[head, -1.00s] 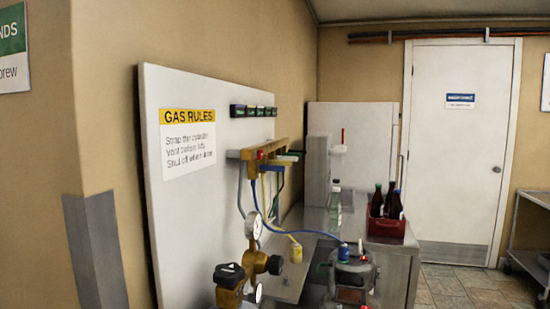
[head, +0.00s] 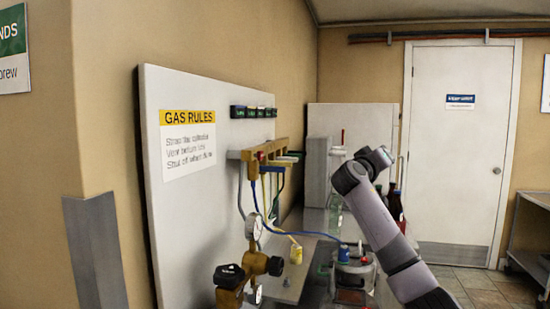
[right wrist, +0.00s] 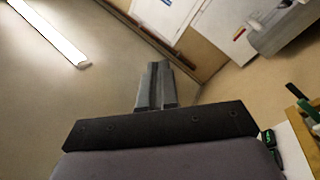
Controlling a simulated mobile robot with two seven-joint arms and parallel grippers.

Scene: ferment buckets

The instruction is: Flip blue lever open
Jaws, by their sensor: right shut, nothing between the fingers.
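A brass edge and a green handle (right wrist: 303,107) show at the right of the right wrist view. My right gripper (right wrist: 155,88) is shut and empty, apart from the manifold. My left gripper is not in view.
A gauge and brass regulator (head: 228,276) stand in front of the board. A blue hose (head: 300,233) runs to a blue-topped fitting (head: 343,252) on a metal vessel.

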